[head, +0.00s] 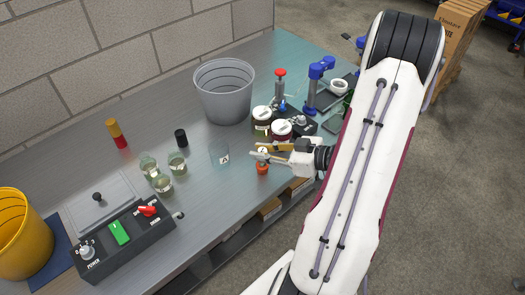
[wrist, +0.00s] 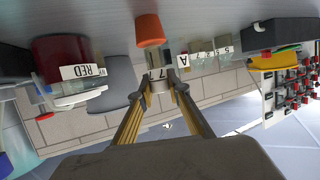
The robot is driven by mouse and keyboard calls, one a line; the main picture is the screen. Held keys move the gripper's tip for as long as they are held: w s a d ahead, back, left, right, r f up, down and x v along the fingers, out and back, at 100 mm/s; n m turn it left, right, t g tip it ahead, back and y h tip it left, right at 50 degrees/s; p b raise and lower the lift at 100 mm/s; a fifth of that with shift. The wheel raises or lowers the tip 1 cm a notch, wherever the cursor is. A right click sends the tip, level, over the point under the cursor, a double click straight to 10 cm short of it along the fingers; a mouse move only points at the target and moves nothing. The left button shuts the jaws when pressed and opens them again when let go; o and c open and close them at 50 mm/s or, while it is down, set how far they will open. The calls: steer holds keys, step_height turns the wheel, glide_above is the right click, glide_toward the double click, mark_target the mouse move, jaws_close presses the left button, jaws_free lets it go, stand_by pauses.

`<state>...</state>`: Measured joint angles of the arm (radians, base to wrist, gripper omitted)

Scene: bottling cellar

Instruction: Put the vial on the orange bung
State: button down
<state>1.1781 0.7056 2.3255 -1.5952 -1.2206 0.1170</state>
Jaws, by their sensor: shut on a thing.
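My gripper (head: 258,153) is shut on a small clear vial with a numbered label, seen between the fingertips in the wrist view (wrist: 160,84). The vial (head: 263,149) is hard to make out in the head view. The orange bung (head: 262,169) stands on the bench just in front of and below the fingertips. In the wrist view, where the bench is at the top, the bung (wrist: 149,28) is close to the vial's end. I cannot tell whether the two touch.
Two dark jars (head: 281,130) are close behind my gripper. A grey bin (head: 224,100) is at the back, a control box (head: 125,238) at front left.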

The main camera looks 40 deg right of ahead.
steer(key=shift+f, duration=0.15)
steer(key=c, duration=1.9)
jaws_free()
steer(key=shift+s+r, duration=0.1)
steer(key=shift+r, duration=0.15)
steer(key=v, duration=1.1)
steer(key=shift+s+d, duration=0.2)
steer(key=shift+s, duration=0.15)
steer(key=shift+r, duration=0.1)
